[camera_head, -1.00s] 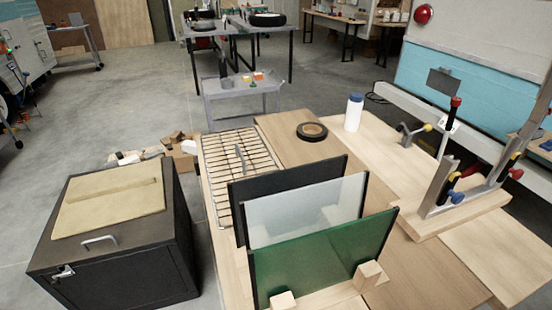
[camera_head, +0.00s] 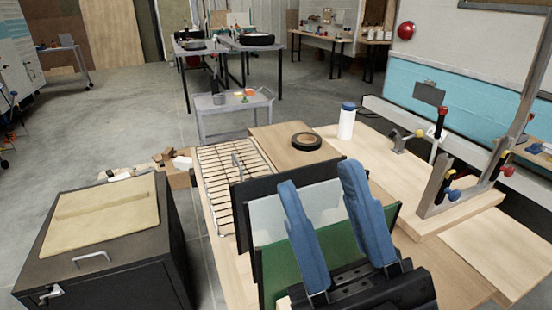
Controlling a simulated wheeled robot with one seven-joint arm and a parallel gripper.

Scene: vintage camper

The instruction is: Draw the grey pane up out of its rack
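Three upright panes stand one behind another in the rack: a dark grey, nearly black pane (camera_head: 255,188) at the back, a pale grey translucent pane (camera_head: 267,217) in the middle, and a green pane (camera_head: 274,266) in front. I cannot tell by colour alone which is the grey one. My gripper (camera_head: 319,176) is open, its two blue fingers pointing away and up in the picture, spread apart with nothing visible between them. They appear in front of the panes and cover parts of them. Contact cannot be told. The rack's wooden base is mostly hidden.
A wire grid (camera_head: 222,172) lies left of the panes. A black cabinet (camera_head: 110,285) stands at the left. A black ring (camera_head: 306,141) and a white bottle (camera_head: 347,122) stand behind. The bench between is clear.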

